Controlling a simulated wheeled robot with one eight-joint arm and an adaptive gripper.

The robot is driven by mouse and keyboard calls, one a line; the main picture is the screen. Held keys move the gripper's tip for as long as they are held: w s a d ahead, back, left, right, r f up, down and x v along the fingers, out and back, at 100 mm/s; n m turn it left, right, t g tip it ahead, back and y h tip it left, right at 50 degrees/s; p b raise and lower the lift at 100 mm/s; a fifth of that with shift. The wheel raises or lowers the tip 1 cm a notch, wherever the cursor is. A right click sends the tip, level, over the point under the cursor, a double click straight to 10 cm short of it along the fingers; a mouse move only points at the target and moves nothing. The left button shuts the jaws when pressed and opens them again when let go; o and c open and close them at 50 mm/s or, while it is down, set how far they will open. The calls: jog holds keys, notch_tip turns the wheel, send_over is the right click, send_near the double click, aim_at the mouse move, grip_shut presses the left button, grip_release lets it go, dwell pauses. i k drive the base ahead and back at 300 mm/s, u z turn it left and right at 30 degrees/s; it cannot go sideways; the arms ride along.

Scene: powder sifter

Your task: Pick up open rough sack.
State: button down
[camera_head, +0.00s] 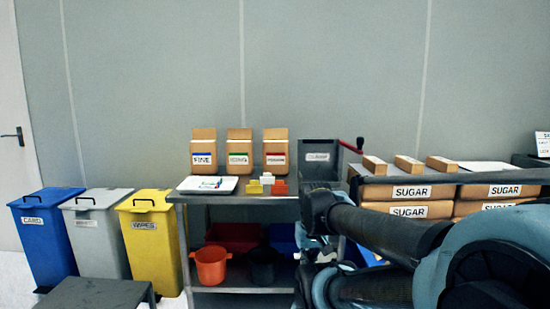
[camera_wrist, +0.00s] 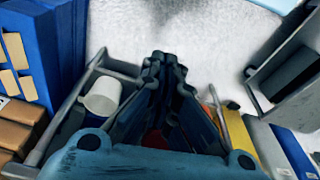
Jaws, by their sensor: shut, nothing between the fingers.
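Three brown paper sacks stand in a row on the grey table. The left sack (camera_head: 203,152) has a blue label reading FINE. The middle sack (camera_head: 239,153) has a green label and the right sack (camera_head: 276,153) a red one; I cannot clearly read either, so I cannot tell for sure which is rough. My gripper (camera_wrist: 164,58) is shut and empty in the wrist view, with pale floor beyond its tips. In the head view my arm reaches in from the right, and I cannot make out the fingertips. The sacks are apart from it.
A grey container with a red crank (camera_head: 322,160) stands right of the sacks. A white tray (camera_head: 208,184) and small coloured blocks (camera_head: 266,184) lie in front. SUGAR packs (camera_head: 410,192) are stacked at right. Blue, grey and yellow bins (camera_head: 150,235) stand left. An orange bucket (camera_head: 211,265) is below.

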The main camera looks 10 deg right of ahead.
aim_at(275, 154)
jog(key=k, duration=0.65)
jog(key=z, duration=0.3)
jog(key=i, duration=1.7)
jog(key=u, duration=0.45)
